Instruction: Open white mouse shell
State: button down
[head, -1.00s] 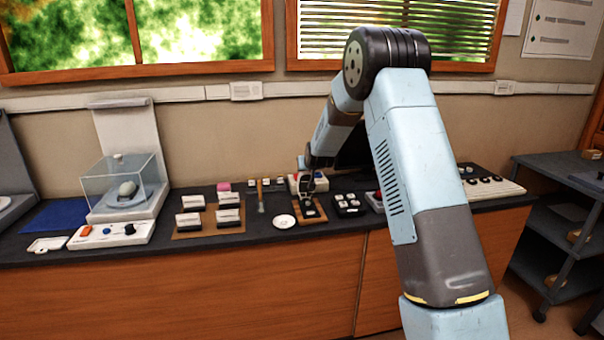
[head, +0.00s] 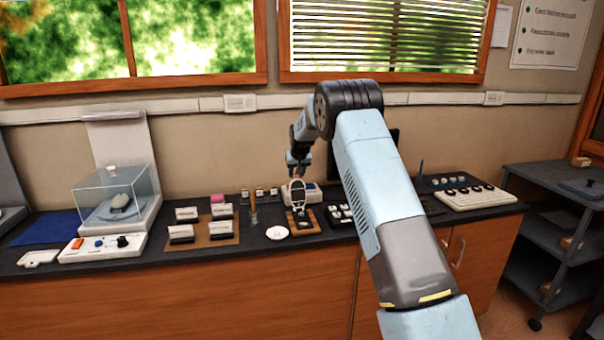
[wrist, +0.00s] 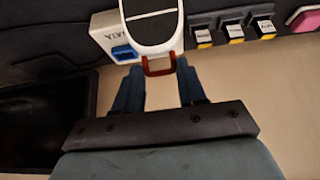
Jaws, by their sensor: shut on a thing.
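The white mouse shell (head: 297,197) stands tipped up, nearly upright, above the small brown board (head: 315,228) on the counter. Its pale rim frames a darker face towards the head camera. In the wrist view the shell (wrist: 152,32) shows white edges and grey panels, with a red loop-shaped tab (wrist: 158,72) at its near end. My gripper (wrist: 160,68) is shut on this tab, with a blue finger on each side. In the head view my gripper (head: 298,172) is at the shell's top edge. The shell's lower edge is close to the dark mouse base, and the hinge is too small to make out.
A white dish (head: 277,232) and an upright brown tool (head: 254,212) stand to the left. A white box (head: 314,192) is just behind. Black-and-white key blocks (head: 340,214) sit close on the right. A clear display case (head: 115,194) is farther left.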

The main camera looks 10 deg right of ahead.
jog(key=shift+w+a+r, duration=0.25)
jog(key=shift+w+a, duration=0.05)
jog(key=shift+a, duration=0.2)
jog(key=c, duration=0.9)
grip_release()
jog(key=shift+w+f, duration=0.1)
jog(key=shift+f, duration=0.05)
jog(key=shift+o, duration=0.6)
jog(key=shift+d, duration=0.15)
jog(key=shift+d+f, duration=0.1)
jog(key=v, duration=1.3)
jog(key=shift+r, duration=0.4)
jog(key=shift+s, duration=0.2)
